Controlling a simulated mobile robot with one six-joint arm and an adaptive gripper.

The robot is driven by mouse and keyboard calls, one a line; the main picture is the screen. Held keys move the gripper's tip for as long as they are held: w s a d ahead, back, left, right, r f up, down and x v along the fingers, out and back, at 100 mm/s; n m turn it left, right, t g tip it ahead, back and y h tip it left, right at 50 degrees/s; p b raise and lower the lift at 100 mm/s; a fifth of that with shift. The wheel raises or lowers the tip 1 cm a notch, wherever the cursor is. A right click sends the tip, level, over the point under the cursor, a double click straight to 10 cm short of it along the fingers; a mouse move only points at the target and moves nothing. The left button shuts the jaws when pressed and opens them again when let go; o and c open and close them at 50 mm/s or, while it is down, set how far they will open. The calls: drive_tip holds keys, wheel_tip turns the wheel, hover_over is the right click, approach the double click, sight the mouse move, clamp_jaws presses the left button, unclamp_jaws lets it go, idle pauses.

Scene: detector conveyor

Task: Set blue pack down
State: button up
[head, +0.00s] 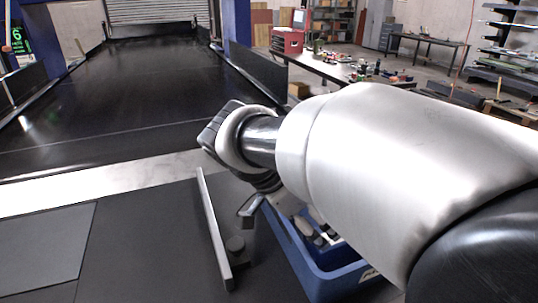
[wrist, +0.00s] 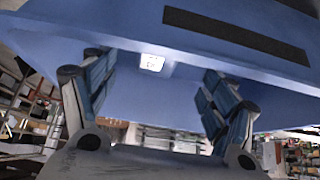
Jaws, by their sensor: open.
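My gripper (wrist: 155,68) is open in the wrist view, its two blue-padded fingers spread apart. A large blue surface (wrist: 130,30) with a dark strip and a small white label fills the space beyond and between the fingers. I cannot tell whether it is the blue pack or the wall of the blue crate, or whether the fingers touch it. In the head view, my arm hides most of the gripper; a dark finger (head: 250,208) shows beside the blue crate (head: 335,284). The crate holds several dark and light items. No separate blue pack is clearly seen there.
A wide black conveyor (head: 125,90) runs back to a shutter at the far left. A thin upright metal rail (head: 214,230) stands left of the crate. The dark near surface (head: 130,245) is mostly clear. A cluttered workbench (head: 345,70) stands behind.

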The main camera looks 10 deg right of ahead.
drive_tip(key=shift+v, duration=1.6)
drive_tip(key=shift+p, duration=0.3)
